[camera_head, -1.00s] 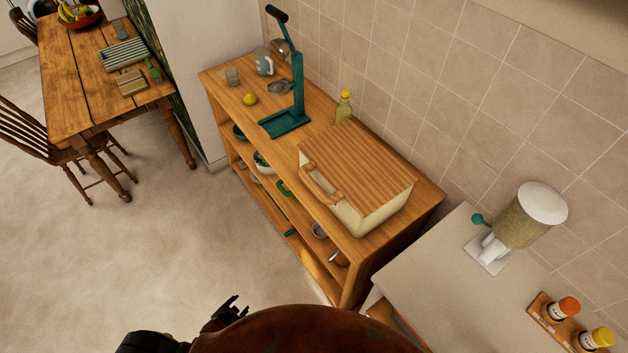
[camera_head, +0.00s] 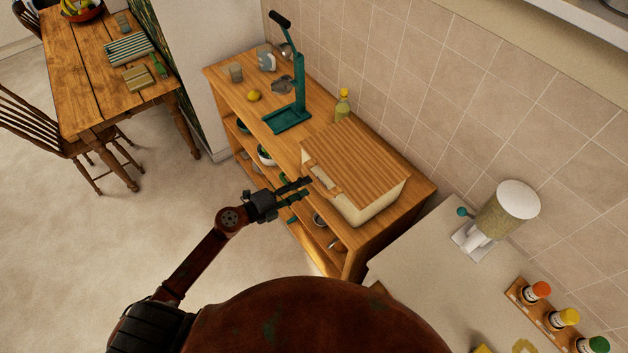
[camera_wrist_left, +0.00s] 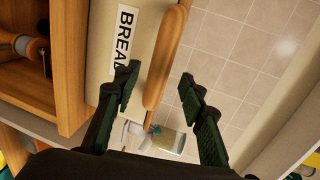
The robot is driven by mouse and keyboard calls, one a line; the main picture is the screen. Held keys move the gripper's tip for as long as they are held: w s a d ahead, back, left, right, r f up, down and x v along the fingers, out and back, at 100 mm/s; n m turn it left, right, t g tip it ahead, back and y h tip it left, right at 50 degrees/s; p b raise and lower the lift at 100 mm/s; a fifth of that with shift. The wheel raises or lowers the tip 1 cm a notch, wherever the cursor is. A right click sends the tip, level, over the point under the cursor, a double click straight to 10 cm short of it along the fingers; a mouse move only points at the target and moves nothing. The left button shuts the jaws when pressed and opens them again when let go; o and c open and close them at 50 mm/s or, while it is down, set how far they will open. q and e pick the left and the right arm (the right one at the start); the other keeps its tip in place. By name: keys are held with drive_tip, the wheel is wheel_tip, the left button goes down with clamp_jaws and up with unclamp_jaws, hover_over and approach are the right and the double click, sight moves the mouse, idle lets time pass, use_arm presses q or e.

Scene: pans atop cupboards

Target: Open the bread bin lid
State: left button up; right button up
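The bread bin has a cream body (camera_head: 377,207) and a ribbed wooden lid (camera_head: 362,160), which is shut. A wooden handle (camera_head: 324,179) runs along the lid's front edge. My left gripper (camera_head: 306,187) is just in front of the handle, with its fingers pointing at it. In the left wrist view the gripper (camera_wrist_left: 161,78) is open. The handle (camera_wrist_left: 166,58) shows in the gap between its fingers, and neither finger is visibly closed on it. The cream front with its "BREAD" label (camera_wrist_left: 124,35) lies left of the handle. My right gripper is not in view.
The bin stands on a wooden shelf unit (camera_head: 225,82) against a tiled wall. A teal press (camera_head: 299,85) and a yellow-capped bottle (camera_head: 343,106) stand behind it. A counter (camera_head: 420,258) with a dispenser (camera_head: 508,213) is at right.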

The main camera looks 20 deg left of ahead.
sight(315, 182)
use_arm(q)
drive_tip(key=shift+x, duration=2.75)
drive_tip(key=shift+c, duration=0.4)
drive_tip(key=shift+a, duration=0.1)
clamp_jaws()
